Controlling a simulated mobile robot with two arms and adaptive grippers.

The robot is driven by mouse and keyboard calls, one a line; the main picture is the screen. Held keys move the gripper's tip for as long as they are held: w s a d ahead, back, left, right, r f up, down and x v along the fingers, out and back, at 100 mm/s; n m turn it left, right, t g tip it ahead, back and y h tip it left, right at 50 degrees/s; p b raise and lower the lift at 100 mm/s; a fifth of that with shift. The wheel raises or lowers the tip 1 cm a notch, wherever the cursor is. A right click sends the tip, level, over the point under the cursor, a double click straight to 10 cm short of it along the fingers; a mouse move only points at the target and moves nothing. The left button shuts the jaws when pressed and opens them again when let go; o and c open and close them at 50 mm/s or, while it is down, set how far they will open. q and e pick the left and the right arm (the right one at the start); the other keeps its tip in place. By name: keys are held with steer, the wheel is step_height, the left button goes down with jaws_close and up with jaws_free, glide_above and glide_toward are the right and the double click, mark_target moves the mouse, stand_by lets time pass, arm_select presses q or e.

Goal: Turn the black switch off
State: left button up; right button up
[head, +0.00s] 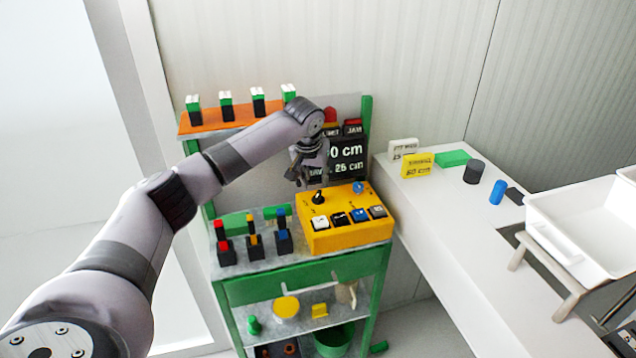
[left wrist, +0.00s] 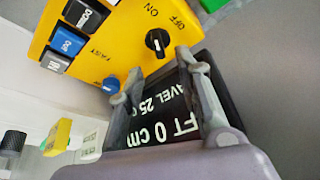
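The black switch (head: 318,197) is a round knob on the top of the yellow control box (head: 345,238), near its back left corner. In the left wrist view the black switch (left wrist: 158,42) has a white mark, with ON and OFF printed beside it; which word the mark points to is not clear. My left gripper (head: 309,180) is just above and behind the switch. In the left wrist view the fingers of my left gripper (left wrist: 158,76) are spread with nothing between them, and the switch lies just beyond the tips, apart from them. My right gripper is not in view.
A blue knob (head: 358,187) stands on the same box, close to one fingertip in the left wrist view. Several push buttons (head: 339,218) line the box's front. Small coloured switches (head: 254,242) stand left of it. A dark display (head: 348,158) stands behind.

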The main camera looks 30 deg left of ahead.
mark_target(318, 194)
arm_select(q)
steer(key=x, duration=0.2)
steer(key=p+x, duration=0.1)
steer(key=shift+d+f, duration=0.15)
steer(key=shift+f, duration=0.25)
steer(key=shift+x, duration=1.1)
steer(key=shift+w+f, duration=0.2)
steer(key=shift+f, duration=0.2)
steer(key=shift+c, duration=2.6)
jaws_close()
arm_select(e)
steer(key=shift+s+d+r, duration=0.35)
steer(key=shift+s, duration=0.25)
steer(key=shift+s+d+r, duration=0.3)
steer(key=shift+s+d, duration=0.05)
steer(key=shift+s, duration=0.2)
